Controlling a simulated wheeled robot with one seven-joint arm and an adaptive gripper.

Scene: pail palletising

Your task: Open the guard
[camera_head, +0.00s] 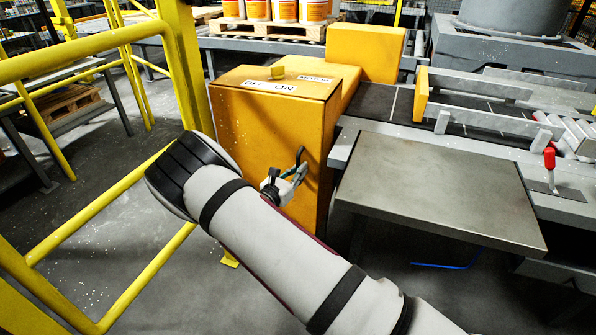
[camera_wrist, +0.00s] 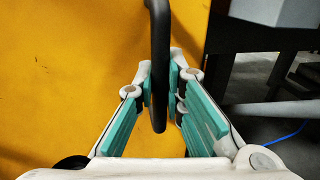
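The guard appears as a yellow-orange cabinet (camera_head: 262,130) with an OFF/ON label on its top, standing left of the conveyor. Its flat yellow face (camera_wrist: 70,70) fills the left of the wrist view. A dark bar handle (camera_wrist: 159,60) stands out from that face; in the head view its upper end (camera_head: 300,154) shows beside my gripper (camera_head: 290,178). In the wrist view my gripper (camera_wrist: 160,88) has its teal-padded fingers on both sides of the handle, and the tips appear closed against it. The cabinet looks closed. My forearm hides its lower front in the head view.
A grey metal plate (camera_head: 440,190) lies right of the cabinet, with a red-knobbed lever (camera_head: 549,158) beyond it. Yellow railings (camera_head: 100,215) stand on the left. Pails (camera_head: 284,10) stand on a pallet at the back. Open floor shows between railing and cabinet.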

